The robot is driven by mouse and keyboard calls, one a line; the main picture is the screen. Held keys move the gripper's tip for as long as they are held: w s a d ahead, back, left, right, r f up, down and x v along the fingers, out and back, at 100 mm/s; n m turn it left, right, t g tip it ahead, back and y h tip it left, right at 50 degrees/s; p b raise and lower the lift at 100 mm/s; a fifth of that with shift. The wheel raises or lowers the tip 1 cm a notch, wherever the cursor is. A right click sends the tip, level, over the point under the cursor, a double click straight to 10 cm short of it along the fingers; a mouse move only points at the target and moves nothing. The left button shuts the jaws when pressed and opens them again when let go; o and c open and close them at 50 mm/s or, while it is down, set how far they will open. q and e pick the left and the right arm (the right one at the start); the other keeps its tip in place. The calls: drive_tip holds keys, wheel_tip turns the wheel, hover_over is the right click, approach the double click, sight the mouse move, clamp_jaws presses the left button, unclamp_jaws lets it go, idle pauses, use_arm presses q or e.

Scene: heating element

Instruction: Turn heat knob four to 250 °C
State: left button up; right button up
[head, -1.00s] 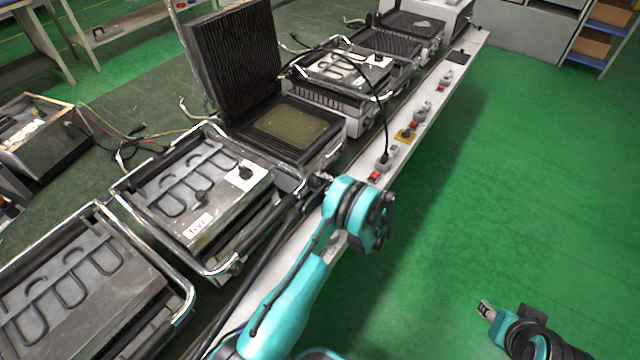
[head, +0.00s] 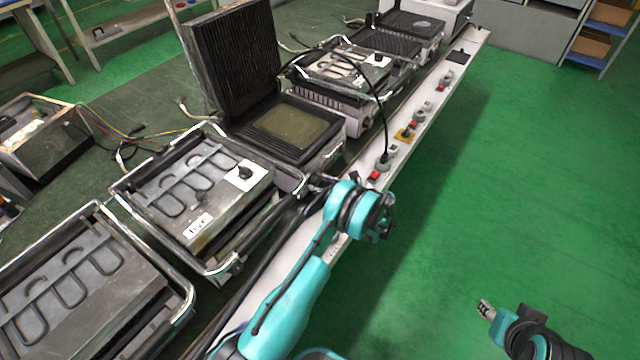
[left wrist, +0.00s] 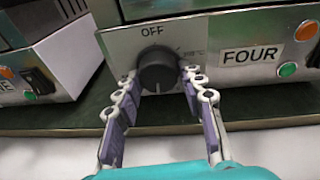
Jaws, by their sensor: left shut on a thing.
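Heat knob four (left wrist: 157,68) is a round black dial on a metal front panel, below the word OFF and left of a FOUR label (left wrist: 252,55). A pale line shows at the lower part of the knob. My left gripper (left wrist: 158,84) has one finger on each side of the knob and is shut on it. In the head view my left wrist mostly hides that gripper (head: 318,183), beside the grill with the raised lid (head: 236,65). My right gripper (head: 486,310) is far from the knob, over the green floor; its jaws are too small to read.
An orange light (left wrist: 306,30) and a green button (left wrist: 287,69) sit right of the knob. A black cable (head: 384,120) rises from the bench's front strip. The green floor at right is clear.

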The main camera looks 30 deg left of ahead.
use_arm(q)
drive_tip(key=shift+m+g, duration=0.4)
drive_tip(key=shift+m, duration=1.3)
drive_tip(key=o, duration=1.2)
drive_tip(key=shift+c, duration=0.2)
drive_tip(key=shift+d, duration=0.1)
drive_tip(key=d+r, duration=0.1)
drive_tip(key=d, duration=1)
drive_tip(key=shift+w+d+r, duration=0.25)
drive_tip(key=shift+w+d, duration=0.1)
drive_tip(key=shift+r, duration=0.1)
